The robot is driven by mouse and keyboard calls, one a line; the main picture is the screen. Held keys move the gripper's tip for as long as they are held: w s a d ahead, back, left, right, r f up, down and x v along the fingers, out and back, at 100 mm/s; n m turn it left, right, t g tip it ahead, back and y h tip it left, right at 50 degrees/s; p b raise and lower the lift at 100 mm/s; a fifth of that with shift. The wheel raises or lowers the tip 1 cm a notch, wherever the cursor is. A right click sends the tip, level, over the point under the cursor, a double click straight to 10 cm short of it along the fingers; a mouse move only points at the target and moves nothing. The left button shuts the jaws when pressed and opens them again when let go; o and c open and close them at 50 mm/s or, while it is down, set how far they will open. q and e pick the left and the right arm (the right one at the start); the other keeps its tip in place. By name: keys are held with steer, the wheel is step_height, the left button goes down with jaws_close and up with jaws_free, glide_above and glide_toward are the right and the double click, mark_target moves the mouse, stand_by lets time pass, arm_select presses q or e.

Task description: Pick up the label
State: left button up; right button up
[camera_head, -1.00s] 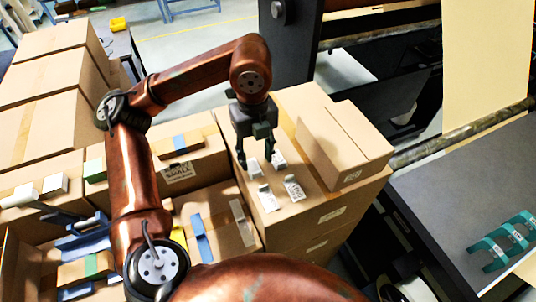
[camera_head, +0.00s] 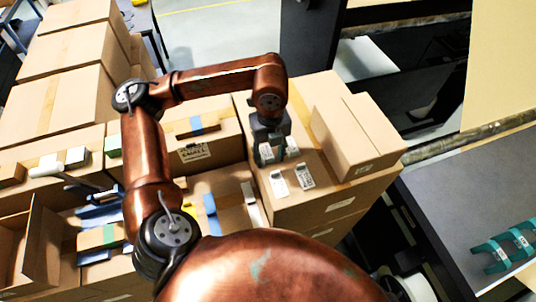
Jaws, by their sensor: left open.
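Several small white labels lie on top of a large cardboard box right of centre. Two nearer ones, the left label (camera_head: 278,184) and the right label (camera_head: 304,176), lie in clear view. Two farther ones, a left label (camera_head: 266,152) and a right label (camera_head: 292,147), lie close around my left gripper (camera_head: 272,157) and are partly covered by it. The left gripper points down at the box top with its fingers apart. I cannot tell whether it touches a label. My right gripper is not in view.
A closed carton (camera_head: 356,138) stands on the same box, just right of the labels. Stacked cartons (camera_head: 62,73) fill the left. A dark table (camera_head: 470,215) with teal holders (camera_head: 506,247) stands at the right.

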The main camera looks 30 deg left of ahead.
arm_select(q)
steer(key=c, duration=0.8)
steer(key=shift+c, duration=0.3)
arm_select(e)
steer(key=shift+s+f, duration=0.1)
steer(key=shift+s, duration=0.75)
arm_select(q)
steer(key=shift+r, duration=0.1)
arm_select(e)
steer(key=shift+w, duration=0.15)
